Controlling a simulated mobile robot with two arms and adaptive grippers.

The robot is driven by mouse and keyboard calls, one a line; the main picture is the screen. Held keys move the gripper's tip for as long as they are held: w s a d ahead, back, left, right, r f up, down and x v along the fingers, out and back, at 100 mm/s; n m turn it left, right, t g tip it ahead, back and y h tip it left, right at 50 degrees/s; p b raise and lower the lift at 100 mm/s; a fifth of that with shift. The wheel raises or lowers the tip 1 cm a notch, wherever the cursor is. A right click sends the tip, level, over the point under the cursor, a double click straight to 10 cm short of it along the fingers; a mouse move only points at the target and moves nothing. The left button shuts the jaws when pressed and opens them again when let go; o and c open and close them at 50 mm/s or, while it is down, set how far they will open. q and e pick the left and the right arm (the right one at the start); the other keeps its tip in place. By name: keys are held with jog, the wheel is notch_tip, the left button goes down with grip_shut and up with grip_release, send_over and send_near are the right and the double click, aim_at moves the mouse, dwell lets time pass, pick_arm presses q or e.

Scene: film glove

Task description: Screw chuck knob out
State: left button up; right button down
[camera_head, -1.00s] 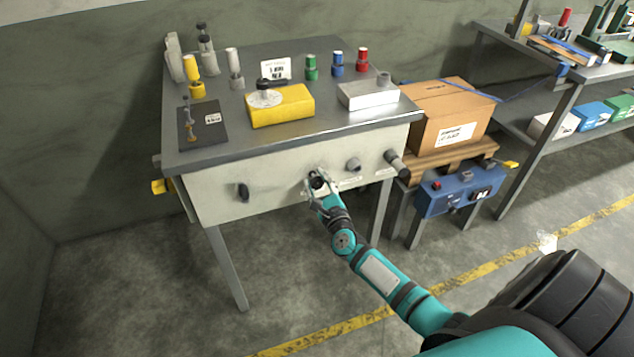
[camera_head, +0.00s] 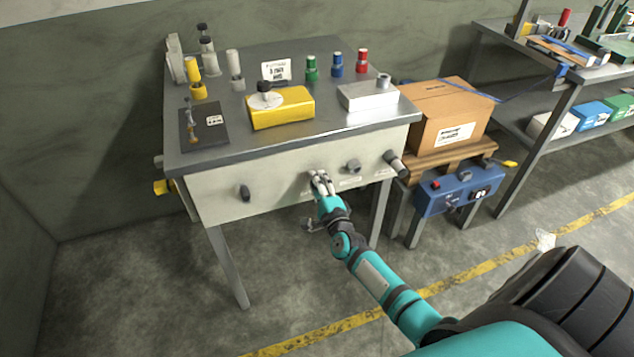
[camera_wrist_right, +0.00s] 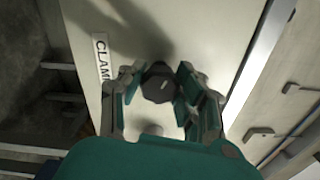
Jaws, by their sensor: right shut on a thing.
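My right gripper (camera_head: 318,180) is at the pale front panel (camera_head: 285,192) of the metal table. In the right wrist view its fingers are shut around a dark, faceted knob (camera_wrist_right: 158,86) with a light mark on its face. In the head view the fingers mostly hide this knob. A label (camera_wrist_right: 102,62) beside it reads "CLAM", its end hidden by the gripper. On the tabletop, a yellow block (camera_head: 288,108) carries a pale disc (camera_head: 262,101) with a dark handle (camera_head: 265,87). My left gripper is not in view.
The panel also has a black knob (camera_head: 244,193) at left, a grey knob (camera_head: 353,166) and a dark cylindrical handle (camera_head: 396,161) at right. A cardboard box (camera_head: 455,110) on a pallet and a blue control box (camera_head: 455,193) stand right of the table.

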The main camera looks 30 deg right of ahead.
jog(key=n+p, duration=0.1)
jog(key=n, duration=0.4)
jog(key=shift+n, duration=0.3)
jog(key=n+p, duration=0.1)
jog(key=n, duration=0.5)
jog(key=n+p, duration=0.1)
jog(key=n, duration=0.5)
jog(key=shift+n, duration=0.3)
jog(key=n, duration=1)
jog(key=shift+n+b, duration=0.3)
jog(key=shift+n, duration=0.1)
jog(key=n+b, duration=0.1)
jog(key=n, duration=0.3)
jog(key=shift+d+n+b, duration=0.1)
jog(key=shift+n+b, duration=0.2)
jog(key=n+b, duration=0.3)
jog(key=n, duration=0.3)
jog(key=shift+r+n+b, duration=0.2)
jog(key=shift+n+b, duration=0.8)
jog(key=shift+n, duration=0.9)
